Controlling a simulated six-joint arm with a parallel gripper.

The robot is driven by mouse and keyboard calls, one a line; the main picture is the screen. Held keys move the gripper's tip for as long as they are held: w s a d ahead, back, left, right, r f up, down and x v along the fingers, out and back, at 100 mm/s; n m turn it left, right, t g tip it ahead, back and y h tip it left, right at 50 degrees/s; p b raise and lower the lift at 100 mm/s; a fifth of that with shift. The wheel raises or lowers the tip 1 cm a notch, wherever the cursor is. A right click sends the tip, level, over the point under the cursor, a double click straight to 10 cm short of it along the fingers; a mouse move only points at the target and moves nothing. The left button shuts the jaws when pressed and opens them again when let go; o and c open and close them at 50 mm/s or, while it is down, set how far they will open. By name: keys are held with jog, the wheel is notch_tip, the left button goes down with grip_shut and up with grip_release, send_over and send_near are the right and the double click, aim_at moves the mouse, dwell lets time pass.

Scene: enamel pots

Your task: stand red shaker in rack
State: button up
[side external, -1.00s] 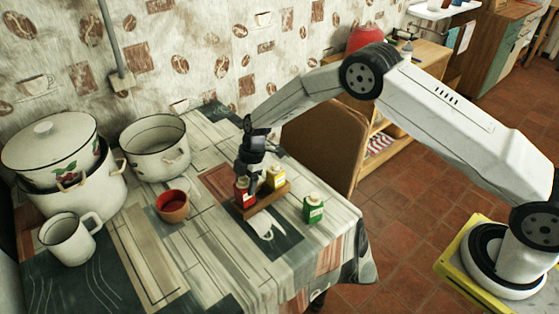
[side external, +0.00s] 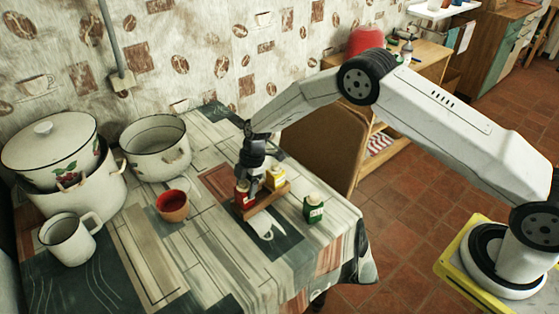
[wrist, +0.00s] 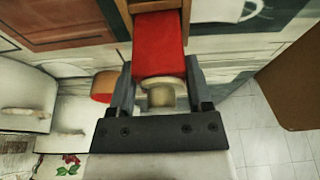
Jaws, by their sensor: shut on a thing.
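The red shaker (side external: 241,194) is at the left end of the small wooden rack (side external: 266,202) in the side view. My gripper (side external: 246,178) is shut on its upper part from above. In the wrist view the red shaker (wrist: 158,45) stands between my two fingers (wrist: 160,88), its pale cap toward me. Its far end lies between the wooden sides of the rack (wrist: 124,12) and looks to be in it. Whether it touches the rack's floor is hidden. A yellow shaker (side external: 276,178) stands in the rack just right of the red one.
A green shaker (side external: 313,208) stands on the table right of the rack. A terracotta cup (side external: 173,207), a white mug (side external: 68,240) and enamel pots (side external: 155,148) stand to the left. The table's right edge is close beyond the green shaker.

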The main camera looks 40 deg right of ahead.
jog(key=shift+f, duration=0.55)
dwell(0.4)
jog(key=o, duration=1.1)
jog(key=shift+r, duration=0.1)
jog(key=v, duration=0.7)
jog(key=shift+d+r, duration=0.15)
jog(key=shift+r, duration=0.15)
jog(key=shift+r, duration=0.1)
jog(key=s+d+r+m+t+h, duration=0.1)
jog(key=s+d+r+m+h, duration=0.1)
jog(key=s+d+r+m, duration=0.75)
jog(key=s+m, duration=0.2)
jog(key=s, duration=0.3)
jog(key=s+d+r+m+t+h, duration=0.1)
jog(key=s+m, duration=0.2)
jog(key=s, duration=0.3)
jog(key=s+d+r+m, duration=0.1)
jog(key=s+m, duration=0.3)
jog(key=s, duration=0.3)
jog(key=shift+d+r+t, duration=0.1)
jog(key=shift+r+t, duration=0.15)
jog(key=shift+t, duration=0.15)
